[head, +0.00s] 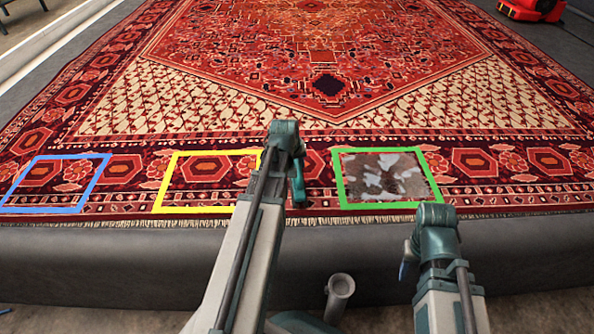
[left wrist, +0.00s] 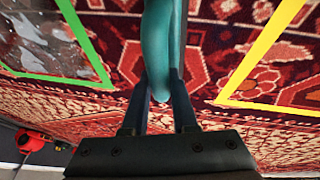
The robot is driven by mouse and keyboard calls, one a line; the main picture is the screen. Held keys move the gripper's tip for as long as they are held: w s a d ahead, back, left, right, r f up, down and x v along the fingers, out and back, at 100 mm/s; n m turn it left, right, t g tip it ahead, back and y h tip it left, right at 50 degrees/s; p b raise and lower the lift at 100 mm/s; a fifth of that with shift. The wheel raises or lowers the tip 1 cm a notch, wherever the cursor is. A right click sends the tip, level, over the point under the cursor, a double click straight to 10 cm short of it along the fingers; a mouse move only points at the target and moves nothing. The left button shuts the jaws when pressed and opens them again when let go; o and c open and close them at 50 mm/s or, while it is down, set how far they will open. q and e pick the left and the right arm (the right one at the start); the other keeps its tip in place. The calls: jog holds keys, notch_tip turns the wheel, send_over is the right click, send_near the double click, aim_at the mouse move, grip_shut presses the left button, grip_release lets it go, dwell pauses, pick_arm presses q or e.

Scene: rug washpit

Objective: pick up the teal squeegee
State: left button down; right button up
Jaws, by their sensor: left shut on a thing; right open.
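The teal squeegee (left wrist: 158,45) runs between the fingers of my left gripper (left wrist: 160,85) in the left wrist view. The gripper is shut on it, and one rounded end reaches back toward the palm. In the head view, part of the teal squeegee (head: 299,182) shows just right of my left wrist, over the rug between the yellow and green frames. The rest of it is hidden behind my arm. My right gripper (head: 404,268) is mostly hidden by its own wrist, in front of the rug's near edge; only a bluish finger part shows.
A large red patterned rug (head: 200,105) covers the raised grey platform (head: 120,255). Blue (head: 55,210), yellow (head: 192,210) and green (head: 390,205) frames lie along its near border. The green one surrounds a greyish soiled patch (head: 385,177). A red machine (head: 533,10) stands far right.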

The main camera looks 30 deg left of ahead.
pick_arm(q)
notch_tip(320, 180, up, 10)
jog(key=p, duration=1)
